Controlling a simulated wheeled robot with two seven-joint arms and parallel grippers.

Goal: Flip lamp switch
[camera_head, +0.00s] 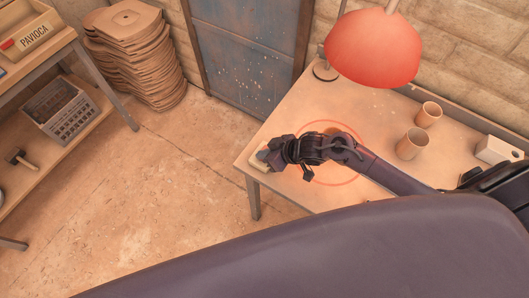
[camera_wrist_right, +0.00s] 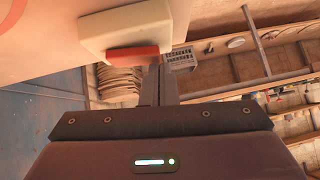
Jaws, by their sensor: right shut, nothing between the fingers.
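The lamp has a red shade (camera_head: 372,48) over the table's back edge and a round dark base (camera_head: 325,70). A cream switch box (camera_wrist_right: 125,28) with a red rocker (camera_wrist_right: 133,53) fills the upper left of the right wrist view. In the head view the box (camera_head: 259,165) is at the table's left corner, mostly hidden by my right gripper (camera_head: 265,152). The right gripper's fingers (camera_wrist_right: 158,68) are shut and empty, with their tips close to the rocker's right end. I cannot tell whether they touch. My left gripper is not in view.
Two tan cups (camera_head: 429,114) (camera_head: 412,143) and a white box (camera_head: 497,150) stand on the right of the table (camera_head: 290,120). A red ring is marked on the tabletop under my right arm. Shelving (camera_head: 40,50) stands at left, with clear floor between.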

